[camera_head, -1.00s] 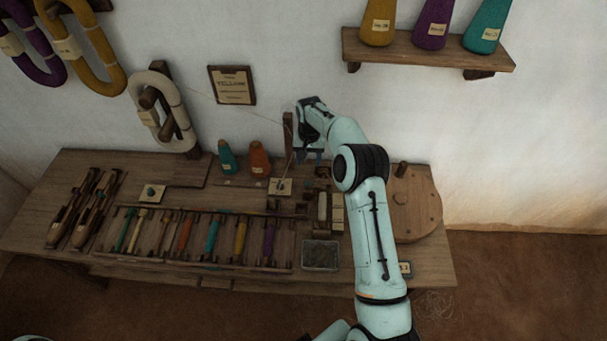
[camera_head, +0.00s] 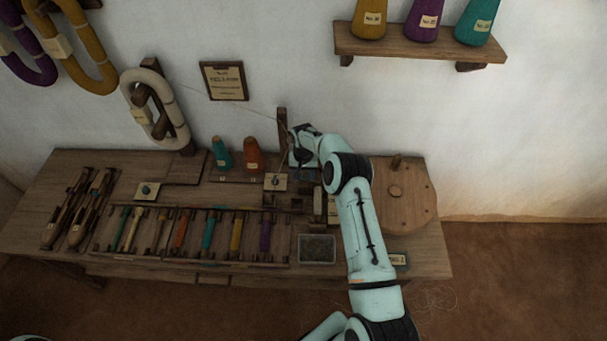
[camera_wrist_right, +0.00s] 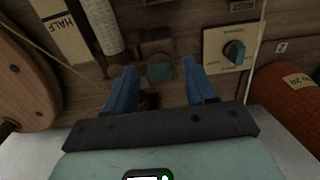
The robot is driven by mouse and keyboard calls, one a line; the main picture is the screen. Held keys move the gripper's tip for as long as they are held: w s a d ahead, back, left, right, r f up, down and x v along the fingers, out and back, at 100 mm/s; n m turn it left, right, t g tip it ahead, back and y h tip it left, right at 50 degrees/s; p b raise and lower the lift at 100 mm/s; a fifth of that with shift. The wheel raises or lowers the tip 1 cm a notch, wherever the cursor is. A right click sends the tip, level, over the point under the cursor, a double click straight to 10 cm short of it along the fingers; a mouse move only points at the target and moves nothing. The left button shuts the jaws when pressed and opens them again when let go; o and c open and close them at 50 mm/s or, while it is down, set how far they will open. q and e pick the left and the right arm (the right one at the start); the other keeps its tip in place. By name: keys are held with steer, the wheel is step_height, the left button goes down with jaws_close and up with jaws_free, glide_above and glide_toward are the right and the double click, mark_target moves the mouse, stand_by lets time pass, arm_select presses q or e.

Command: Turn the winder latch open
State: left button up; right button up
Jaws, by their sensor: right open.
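My right gripper (camera_head: 303,165) is low over the back middle of the bench in the head view, partly hidden by its own wrist. In the right wrist view the gripper (camera_wrist_right: 160,68) has its two blue fingers apart. A small teal piece (camera_wrist_right: 160,72) on dark wooden blocks shows between the fingers; it looks like the winder latch, but its lettering and exact shape are unclear. I cannot tell whether the fingers touch it. A cream plate with a dark teal knob (camera_wrist_right: 235,52) lies to the right of the fingers. My left gripper is not in view.
An orange cone (camera_head: 253,155) and a teal cone (camera_head: 222,154) stand left of the gripper. A round wooden disc (camera_head: 408,205) lies to the right. A rack of colored bobbins (camera_head: 190,255) and a grey tray (camera_head: 317,262) are in front. A thin thread runs near the gripper.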

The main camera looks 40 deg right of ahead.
jaws_close()
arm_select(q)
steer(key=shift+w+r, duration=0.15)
arm_select(e)
steer(key=shift+n, duration=0.3)
steer(key=shift+r+n+p, duration=0.15)
steer(key=shift+n+p, duration=0.5)
steer(key=shift+n, duration=0.55)
steer(key=n+p, duration=0.1)
steer(key=n, duration=0.2)
steer(key=shift+n, duration=1.3)
steer(key=n, duration=0.2)
steer(key=shift+n, duration=0.3)
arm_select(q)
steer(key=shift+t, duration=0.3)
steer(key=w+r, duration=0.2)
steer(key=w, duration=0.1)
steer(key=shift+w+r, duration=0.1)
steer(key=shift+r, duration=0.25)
arm_select(e)
steer(key=n, duration=0.6)
steer(key=shift+n, duration=0.3)
